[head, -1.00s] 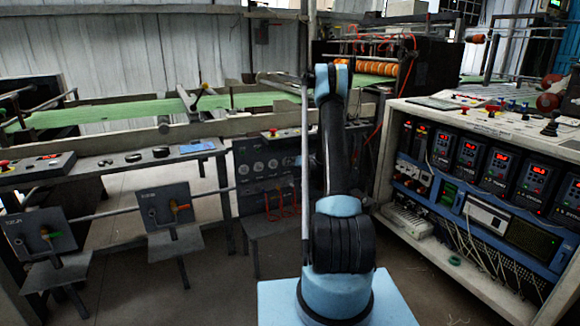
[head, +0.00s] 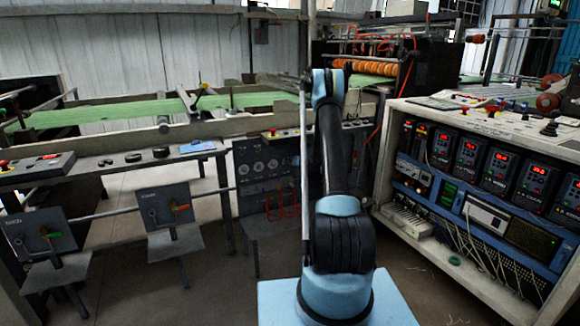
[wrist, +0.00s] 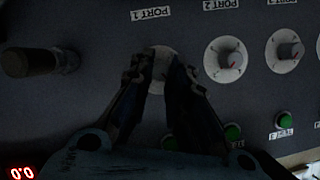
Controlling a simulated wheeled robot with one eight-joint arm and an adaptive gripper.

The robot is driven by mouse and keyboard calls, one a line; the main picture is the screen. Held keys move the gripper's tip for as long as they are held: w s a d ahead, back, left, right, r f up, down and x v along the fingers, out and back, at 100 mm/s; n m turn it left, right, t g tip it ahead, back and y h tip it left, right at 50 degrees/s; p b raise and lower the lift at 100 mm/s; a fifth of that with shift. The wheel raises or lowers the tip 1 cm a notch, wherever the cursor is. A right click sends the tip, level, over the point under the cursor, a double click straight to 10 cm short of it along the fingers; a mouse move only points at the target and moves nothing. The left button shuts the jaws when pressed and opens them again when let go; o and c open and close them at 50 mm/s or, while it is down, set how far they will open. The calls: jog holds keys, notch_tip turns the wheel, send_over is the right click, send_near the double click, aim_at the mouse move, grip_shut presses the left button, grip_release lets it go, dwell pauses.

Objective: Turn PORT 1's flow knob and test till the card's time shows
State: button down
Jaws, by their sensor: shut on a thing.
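In the wrist view, my gripper (wrist: 162,60) is closed over the PORT 1 dial (wrist: 160,82), under the PORT 1 label (wrist: 150,14). The fingers flank the dial's middle and hide the knob and its pointer. A green button (wrist: 232,131) with a partly covered label sits just right of my right finger. A red display (wrist: 22,173) at the lower left corner appears to show zeros, upside down. In the head view, my arm hides the gripper. A dark panel with several gauges (head: 262,160) stands left of the arm. I cannot make out a card.
The PORT 2 dial (wrist: 226,59) and another dial (wrist: 285,51) lie to the right, with another green button (wrist: 283,120) below. A dark cylindrical fitting (wrist: 38,62) sticks out at left. In the head view, a cabinet (head: 480,200) stands at right and grey boxes (head: 170,208) at left.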

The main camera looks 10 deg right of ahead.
jog(key=shift+d+m+y, duration=0.15)
jog(key=shift+m+y, duration=0.35)
jog(key=shift+m, duration=0.4)
jog(key=c, duration=1.5)
grip_release()
jog(key=v, duration=1.1)
jog(key=shift+s+d+r, duration=0.1)
jog(key=shift+s+d, duration=0.15)
jog(key=shift+s, duration=0.05)
